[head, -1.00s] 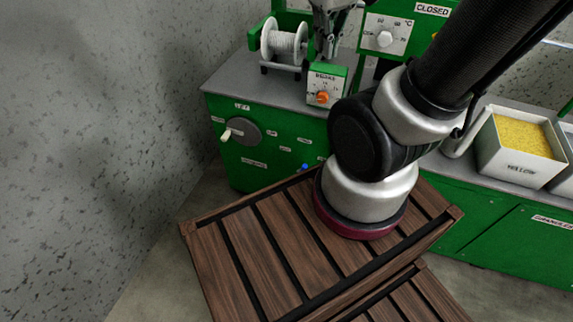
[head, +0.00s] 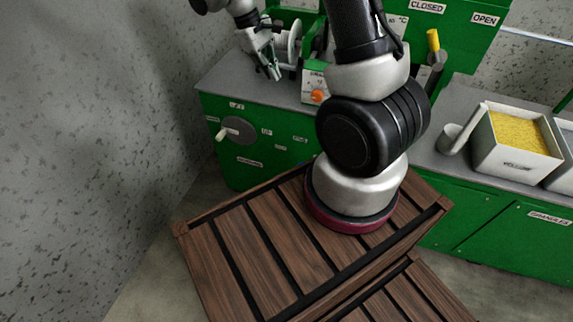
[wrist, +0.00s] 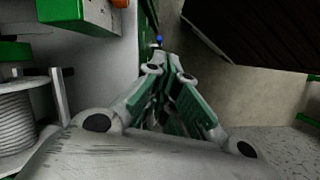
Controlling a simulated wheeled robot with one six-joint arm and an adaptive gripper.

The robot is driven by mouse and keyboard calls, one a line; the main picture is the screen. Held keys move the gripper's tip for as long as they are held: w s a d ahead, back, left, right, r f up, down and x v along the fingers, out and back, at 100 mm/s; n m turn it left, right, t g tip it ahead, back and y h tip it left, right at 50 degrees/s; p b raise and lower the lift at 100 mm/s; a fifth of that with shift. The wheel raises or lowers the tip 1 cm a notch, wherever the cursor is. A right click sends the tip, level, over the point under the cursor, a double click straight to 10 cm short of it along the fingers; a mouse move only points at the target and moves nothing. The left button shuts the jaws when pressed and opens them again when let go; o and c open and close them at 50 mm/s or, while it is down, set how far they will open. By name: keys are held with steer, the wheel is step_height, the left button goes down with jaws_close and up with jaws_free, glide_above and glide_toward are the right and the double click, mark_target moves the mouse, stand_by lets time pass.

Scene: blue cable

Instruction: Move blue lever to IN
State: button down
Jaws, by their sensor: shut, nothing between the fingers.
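The blue lever (wrist: 158,40) shows as a small blue tip on the green machine front in the wrist view, just beyond my fingertips. In the head view my arm hides it, and its IN marking cannot be read. My gripper (head: 274,74) hangs above the left part of the grey machine top, in front of the cable spool. It is shut and empty. In the wrist view the fingers (wrist: 168,64) come together and point along the green front toward the lever, apart from it as far as I can tell.
The white spool (head: 292,45) stands close by my gripper. An orange knob (head: 318,96) sits on a box to the right. A crank disc (head: 238,130) is on the green front. A slatted wooden platform (head: 235,262) lies in front; a yellow-filled bin (head: 490,160) stands right.

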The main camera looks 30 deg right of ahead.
step_height(320, 180, down, 33)
steer(key=w+a+n+g+h, duration=0.2)
steer(key=w+a+n+h, duration=0.1)
steer(key=n, duration=0.2)
steer(key=s+d+r+x, duration=0.1)
steer(key=x, duration=1.1)
steer(key=shift+s+d, duration=0.2)
steer(key=shift+d, duration=0.1)
